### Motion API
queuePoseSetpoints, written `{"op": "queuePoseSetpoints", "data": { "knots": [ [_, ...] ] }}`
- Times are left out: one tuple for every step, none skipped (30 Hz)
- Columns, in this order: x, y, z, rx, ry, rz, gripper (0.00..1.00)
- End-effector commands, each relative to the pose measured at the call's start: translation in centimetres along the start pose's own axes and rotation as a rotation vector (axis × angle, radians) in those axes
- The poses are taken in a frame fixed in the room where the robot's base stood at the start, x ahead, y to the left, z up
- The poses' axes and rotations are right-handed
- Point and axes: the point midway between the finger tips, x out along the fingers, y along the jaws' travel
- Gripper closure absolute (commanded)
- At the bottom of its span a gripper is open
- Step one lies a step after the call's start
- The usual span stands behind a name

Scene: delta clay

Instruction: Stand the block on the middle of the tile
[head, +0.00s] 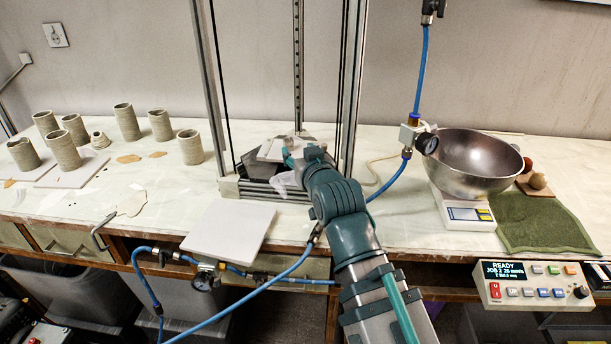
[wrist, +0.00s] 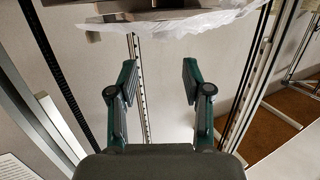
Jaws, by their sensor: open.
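A pale square tile (head: 228,231) lies on the front of the bench, its near edge over the bench edge, with nothing on it. My gripper (wrist: 157,75) is open and empty in the wrist view, its two green fingers apart with wall and a rail behind the gap. In the head view it is at the upright metal frame, largely hidden by my arm. A light grey piece (head: 271,150) sits on the frame's dark base beside it; I cannot tell whether this is the block. Clear plastic film (head: 288,184) hangs there and also crosses the top of the wrist view (wrist: 200,22).
The metal frame's posts (head: 207,80) stand on both sides of my gripper. Several clay cylinders (head: 125,122) stand at left. A steel bowl (head: 467,165) on a scale (head: 465,214), a green towel (head: 540,224) and blue hoses (head: 420,80) are at right.

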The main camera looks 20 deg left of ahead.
Motion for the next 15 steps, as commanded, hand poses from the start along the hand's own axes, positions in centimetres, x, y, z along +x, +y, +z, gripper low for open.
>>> {"op": "queuePoseSetpoints", "data": {
  "knots": [
    [-0.1, 0.0, 0.6, 0.000, 0.004, 0.000, 0.51],
    [-0.3, 0.0, 0.6, 0.000, 0.004, 0.000, 0.51],
    [-0.5, 0.0, 0.6, 0.000, 0.003, 0.000, 0.51],
    [-0.6, 0.0, 0.6, 0.000, 0.004, 0.000, 0.51],
    [-0.8, 0.0, 0.6, 0.000, 0.004, -0.001, 0.51],
    [-0.9, 0.0, 0.6, 0.000, 0.002, -0.001, 0.51],
    [-1.4, 0.0, 0.5, 0.000, 0.003, -0.001, 0.51],
    [-1.9, 0.0, 0.3, 0.000, 0.004, -0.001, 0.51],
    [-2.3, 0.0, 0.3, 0.000, 0.002, -0.001, 0.51],
    [-2.6, 0.0, 0.3, 0.000, 0.002, -0.001, 0.51],
    [-2.9, 0.0, 0.3, 0.000, 0.002, -0.001, 0.51],
    [-3.2, 0.0, 0.2, 0.000, 0.003, -0.001, 0.51],
    [-3.4, 0.0, 0.2, 0.000, 0.002, -0.001, 0.51],
    [-3.5, 0.0, 0.2, 0.000, 0.001, 0.000, 0.51],
    [-3.7, 0.0, 0.2, 0.000, 0.001, 0.000, 0.51]
  ]
}}
